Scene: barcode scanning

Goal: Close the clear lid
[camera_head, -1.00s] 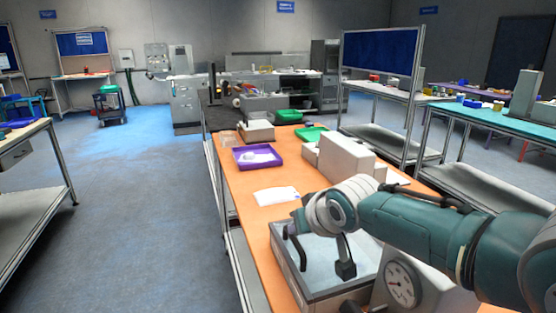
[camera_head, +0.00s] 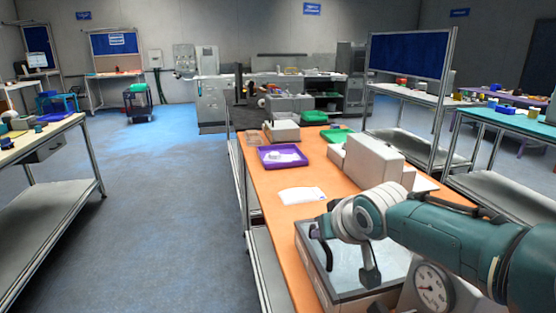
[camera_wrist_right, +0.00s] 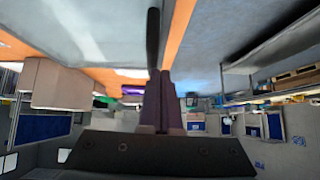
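A grey box with a pale, glassy clear lid (camera_head: 395,262) stands at the near end of the orange table. The lid looks flat on the box, but my right arm covers part of it and I cannot tell if it is fully down. A dark curved bar (camera_head: 323,247), seemingly a handle, shows at the lid's left side. My right gripper (camera_wrist_right: 164,76) has its fingers together in the right wrist view. A black bar (camera_wrist_right: 153,38) shows just beyond the fingertips; I cannot tell if they touch it. My left gripper is out of view.
A round dial gauge (camera_head: 431,287) stands right of the box. A white paper (camera_head: 302,195), a purple tray (camera_head: 283,163) and a white block-shaped machine (camera_head: 374,163) lie farther along the orange table (camera_head: 262,183). Open floor (camera_head: 170,220) lies to the left.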

